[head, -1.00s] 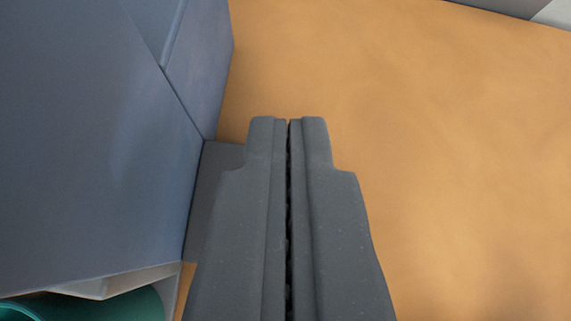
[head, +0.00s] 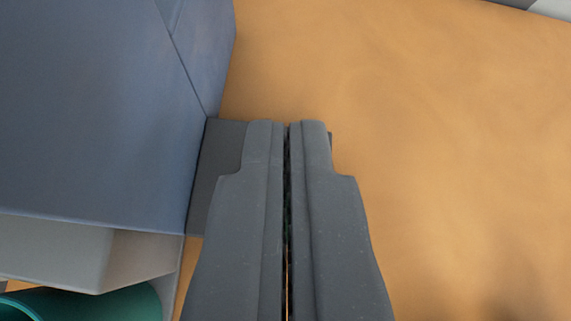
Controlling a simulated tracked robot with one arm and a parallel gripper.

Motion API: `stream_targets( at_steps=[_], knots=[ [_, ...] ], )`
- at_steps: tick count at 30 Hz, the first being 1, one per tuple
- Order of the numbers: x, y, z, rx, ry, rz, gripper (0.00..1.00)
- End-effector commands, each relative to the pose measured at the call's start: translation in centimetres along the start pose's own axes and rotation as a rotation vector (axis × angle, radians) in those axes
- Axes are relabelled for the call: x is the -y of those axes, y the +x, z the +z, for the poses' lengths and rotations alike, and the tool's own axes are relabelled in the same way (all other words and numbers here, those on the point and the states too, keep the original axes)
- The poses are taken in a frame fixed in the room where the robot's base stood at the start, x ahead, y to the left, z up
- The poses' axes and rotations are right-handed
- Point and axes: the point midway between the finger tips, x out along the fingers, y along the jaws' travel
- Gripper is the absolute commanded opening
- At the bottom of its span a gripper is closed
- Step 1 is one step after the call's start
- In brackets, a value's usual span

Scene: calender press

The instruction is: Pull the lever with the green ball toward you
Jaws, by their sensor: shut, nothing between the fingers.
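My gripper (head: 287,128) is in the lower middle of the head view, pointing up the picture. Its two dark grey fingers are shut with only a thin dark gap between them, and nothing is held. No lever and no green ball can be seen in this view. A dark grey block (head: 214,165) shows behind the left finger, partly hidden by it; I cannot tell whether they touch.
A large blue-grey machine housing (head: 90,110) fills the left side. Below it are a light grey block (head: 60,250) and a teal cylinder (head: 120,303) at the bottom left. The orange-tan floor (head: 440,150) on the right is clear.

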Motion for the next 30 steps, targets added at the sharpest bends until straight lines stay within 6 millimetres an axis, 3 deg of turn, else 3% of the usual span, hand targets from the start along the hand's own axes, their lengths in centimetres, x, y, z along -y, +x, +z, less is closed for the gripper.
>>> stream_targets(
  at_steps=[20, 30],
  knots=[
    [-0.2, 1.7, 0.0, 0.009, 0.002, 0.0, 0.0],
    [-0.3, 1.8, -2.1, 0.005, 0.004, 0.004, 0.0]
  ],
)
